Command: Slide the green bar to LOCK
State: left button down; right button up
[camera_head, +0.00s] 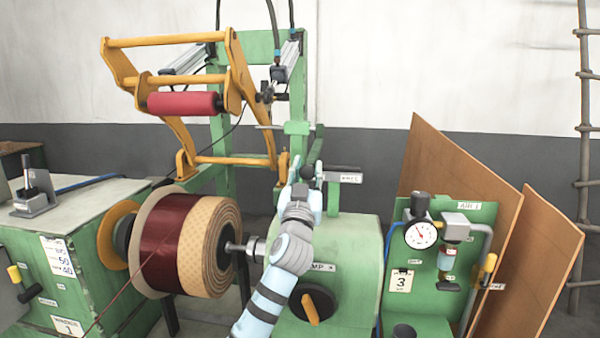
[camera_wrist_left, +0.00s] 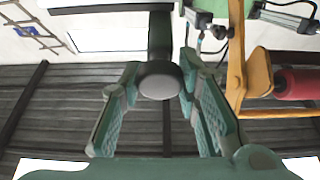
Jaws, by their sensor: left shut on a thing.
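The label plate (camera_head: 343,178) is on top of the green machine housing, and its small lettering is not clearly readable. My left gripper (camera_head: 308,172) is beside that plate, at the upper end of my pale blue and grey arm. In the left wrist view my left gripper (camera_wrist_left: 158,88) has its two fingers on either side of a dark round knob (camera_wrist_left: 160,81), shut on it. A dark green bar (camera_wrist_left: 160,35) runs upward in the picture from the knob. In the head view the gripper hides most of the bar. My right gripper is out of view.
A copper coil (camera_head: 160,250) on a shaft is left of my arm. An orange frame (camera_head: 235,159) with a red roller (camera_head: 181,103) stands behind it. A gauge panel (camera_head: 476,215) and brown boards (camera_head: 530,270) stand to the right.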

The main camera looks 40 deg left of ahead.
pick_arm(q)
jog(key=c, duration=1.2)
grip_release()
jog(key=shift+s+a, duration=0.1)
jog(key=shift+a, duration=0.1)
jog(key=v, duration=1.2)
